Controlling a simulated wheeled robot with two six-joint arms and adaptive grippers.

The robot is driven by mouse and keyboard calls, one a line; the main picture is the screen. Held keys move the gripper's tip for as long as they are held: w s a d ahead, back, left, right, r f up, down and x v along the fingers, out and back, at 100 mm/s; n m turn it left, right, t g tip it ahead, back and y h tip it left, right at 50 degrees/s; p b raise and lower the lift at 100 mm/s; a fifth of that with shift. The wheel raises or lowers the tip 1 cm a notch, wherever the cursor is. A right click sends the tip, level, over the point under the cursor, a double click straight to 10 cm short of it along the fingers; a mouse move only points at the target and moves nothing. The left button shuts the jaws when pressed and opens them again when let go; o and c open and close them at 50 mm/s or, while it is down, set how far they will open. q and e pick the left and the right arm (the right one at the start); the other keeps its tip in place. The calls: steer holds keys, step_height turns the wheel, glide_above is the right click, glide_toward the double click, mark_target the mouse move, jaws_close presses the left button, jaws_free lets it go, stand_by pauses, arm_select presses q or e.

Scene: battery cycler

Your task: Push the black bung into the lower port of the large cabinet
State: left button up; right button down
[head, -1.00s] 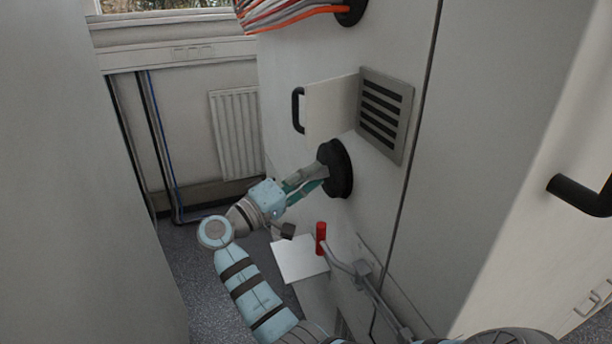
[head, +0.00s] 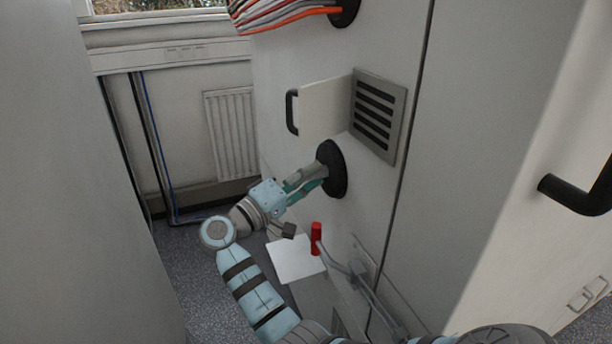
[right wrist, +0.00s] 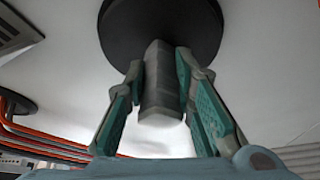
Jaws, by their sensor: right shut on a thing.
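The black bung (head: 333,168) is a thick dark disc at the lower port of the large cabinet (head: 285,95), below and left of the vent. In the right wrist view the disc (right wrist: 160,22) fills the top, with a grey stem (right wrist: 162,85) standing out from it. My right gripper (head: 316,176) is shut on this stem, its fingers (right wrist: 160,72) on either side. The disc lies close to the cabinet face; I cannot tell whether it is fully seated. The port opening is hidden behind it. My left gripper is not in view.
A red-gripped lever (head: 316,239) and a white panel (head: 296,258) are below. Cables (head: 285,14) enter the upper port. A grey wall (head: 110,200) stands left.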

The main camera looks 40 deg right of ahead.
steer(key=shift+d, duration=0.1)
steer(key=c, duration=1.8)
jaws_free()
steer(key=shift+s, duration=0.1)
steer(key=o, duration=1.8)
steer(key=a+f+b, duration=0.1)
steer(key=a+b, duration=0.3)
steer(key=a, duration=0.7)
steer(key=shift+s+f, duration=0.15)
steer(key=shift+f, duration=0.15)
